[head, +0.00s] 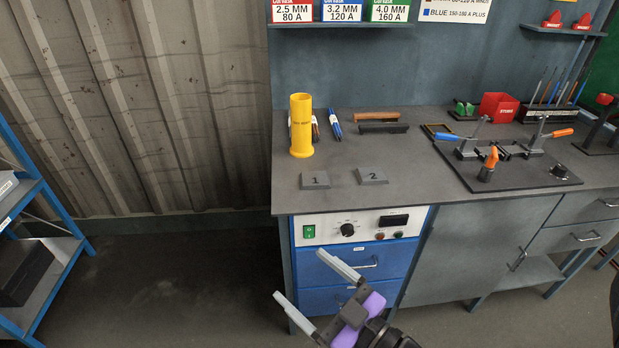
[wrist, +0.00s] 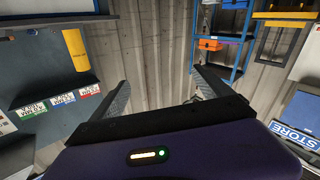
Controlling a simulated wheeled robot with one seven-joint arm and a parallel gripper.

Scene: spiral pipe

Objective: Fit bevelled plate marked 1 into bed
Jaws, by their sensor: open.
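The bevelled plate marked 1 (head: 315,180) lies flat on the left front of the grey bench top in the head view. A second plate, marked 2 (head: 372,176), lies to its right, apart from it. The likely bed is on the dark fixture board (head: 520,182) at the right of the bench, among clamps with blue and orange handles; its exact shape is too small to tell. My gripper (head: 305,280) is open and empty, in front of the bench and below its top, well away from the plates. In the wrist view its two fingers (wrist: 165,92) stand wide apart.
A brush (head: 377,117), a red box (head: 498,106) and rods stand further back. A blue shelf rack (head: 40,215) is at the left. Bench space around the plates is clear.

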